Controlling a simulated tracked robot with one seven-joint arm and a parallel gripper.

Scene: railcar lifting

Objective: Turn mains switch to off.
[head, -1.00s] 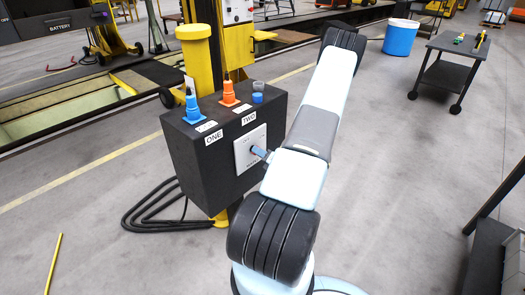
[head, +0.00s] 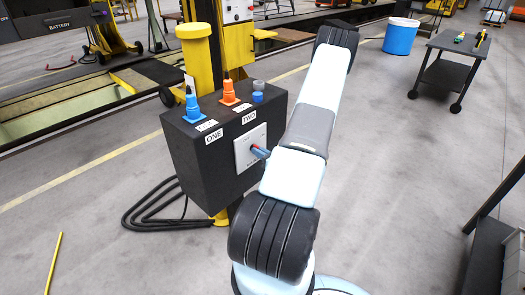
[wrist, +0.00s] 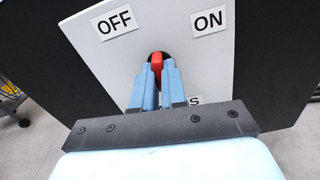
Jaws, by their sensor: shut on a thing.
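The mains switch has a red handle (wrist: 157,62) in front of a dark round opening in a white plate (head: 243,154). In the wrist view the plate (wrist: 185,58) bears an OFF label (wrist: 115,22) at upper left and an ON label (wrist: 209,20) at upper right. The handle shows below and between the two labels; I cannot tell its exact angle. My gripper (wrist: 158,75) is shut on the handle, one blue finger on each side. In the head view my gripper (head: 259,152) is at the plate. The fingers hide part of a label below.
The plate is on a dark box (head: 215,165) with a blue plug (head: 192,108) marked ONE and an orange plug (head: 229,93) marked TWO on top. A yellow post (head: 200,60) stands behind. Black cables (head: 155,210) loop on the floor. A cart (head: 447,75) stands far right.

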